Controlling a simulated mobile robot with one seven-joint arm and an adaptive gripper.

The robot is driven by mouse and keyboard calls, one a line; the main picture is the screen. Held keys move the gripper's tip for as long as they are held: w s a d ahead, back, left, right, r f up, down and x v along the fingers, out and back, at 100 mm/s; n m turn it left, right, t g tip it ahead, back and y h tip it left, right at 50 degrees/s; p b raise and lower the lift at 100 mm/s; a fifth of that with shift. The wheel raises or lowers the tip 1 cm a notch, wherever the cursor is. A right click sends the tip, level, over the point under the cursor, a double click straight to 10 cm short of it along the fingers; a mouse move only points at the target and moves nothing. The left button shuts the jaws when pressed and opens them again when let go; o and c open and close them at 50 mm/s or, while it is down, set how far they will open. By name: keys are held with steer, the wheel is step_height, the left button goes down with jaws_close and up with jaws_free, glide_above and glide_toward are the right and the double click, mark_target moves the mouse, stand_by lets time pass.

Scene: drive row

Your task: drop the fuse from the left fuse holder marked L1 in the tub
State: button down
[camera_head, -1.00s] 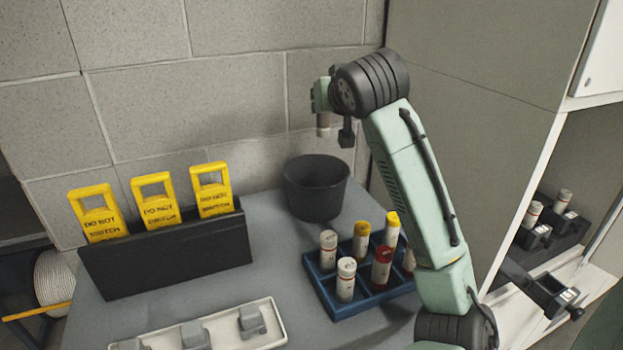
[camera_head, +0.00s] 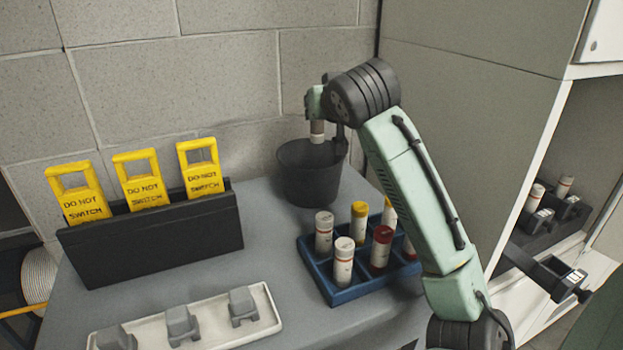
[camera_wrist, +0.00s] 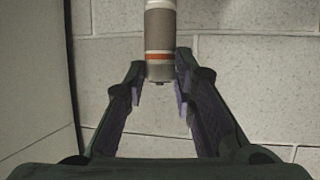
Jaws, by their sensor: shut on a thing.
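My gripper (camera_head: 326,112) is shut on a fuse (camera_head: 317,131), which hangs upright over the black round tub (camera_head: 308,182). In the wrist view the fuse (camera_wrist: 160,25) shows a grey-brown body with a white and an orange-red band, and its end is between the fingertips (camera_wrist: 161,75). The fuse's lower end is near the tub's rim level; I cannot tell exactly how high. The tub's inside is mostly hidden. An opened, empty-looking fuse holder (camera_head: 556,278) sticks out of the cabinet at the right; its marking is too small to read.
A blue rack (camera_head: 335,297) with several fuses stands in front of the tub. A black box (camera_head: 150,240) with yellow tags and a white tray (camera_head: 205,335) with grey clips are at the left. Fuses (camera_head: 535,198) stand in other holders in the cabinet. A wall is behind.

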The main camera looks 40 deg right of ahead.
steer(key=c, duration=1.2)
jaws_free()
steer(key=shift+c, duration=0.2)
steer(key=v, duration=1.2)
steer(key=shift+s+f, duration=0.1)
